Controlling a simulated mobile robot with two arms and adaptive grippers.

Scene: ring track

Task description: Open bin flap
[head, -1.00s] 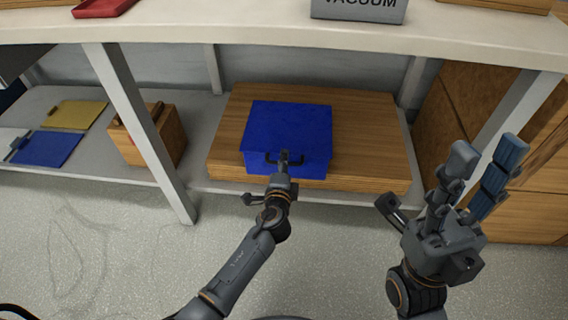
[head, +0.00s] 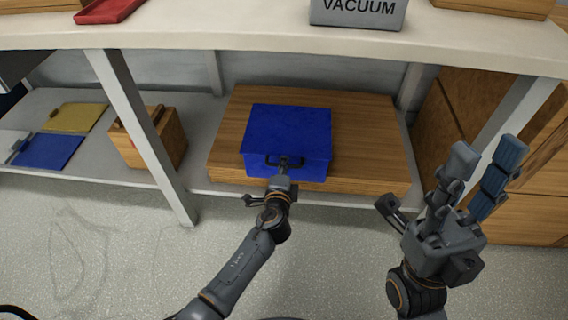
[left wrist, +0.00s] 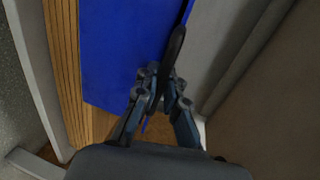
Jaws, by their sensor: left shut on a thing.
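The blue bin (head: 288,125) sits on a wooden block on the lower shelf, its lid level and shut as far as I can see. A dark handle (head: 284,161) is on its front face. My left gripper (head: 283,172) is at that front face and shut on the handle. In the left wrist view the fingers (left wrist: 160,92) close around the dark handle (left wrist: 175,52) beside the blue bin (left wrist: 120,50). My right gripper (head: 480,165) is raised at the right, empty, with its fingers spread apart.
The wooden block (head: 370,130) bears the bin. A table leg (head: 145,135) stands left of it and another (head: 510,115) on the right. The upper tabletop (head: 230,35) overhangs the shelf. A wooden box (head: 165,140) and flat panels (head: 50,150) lie left.

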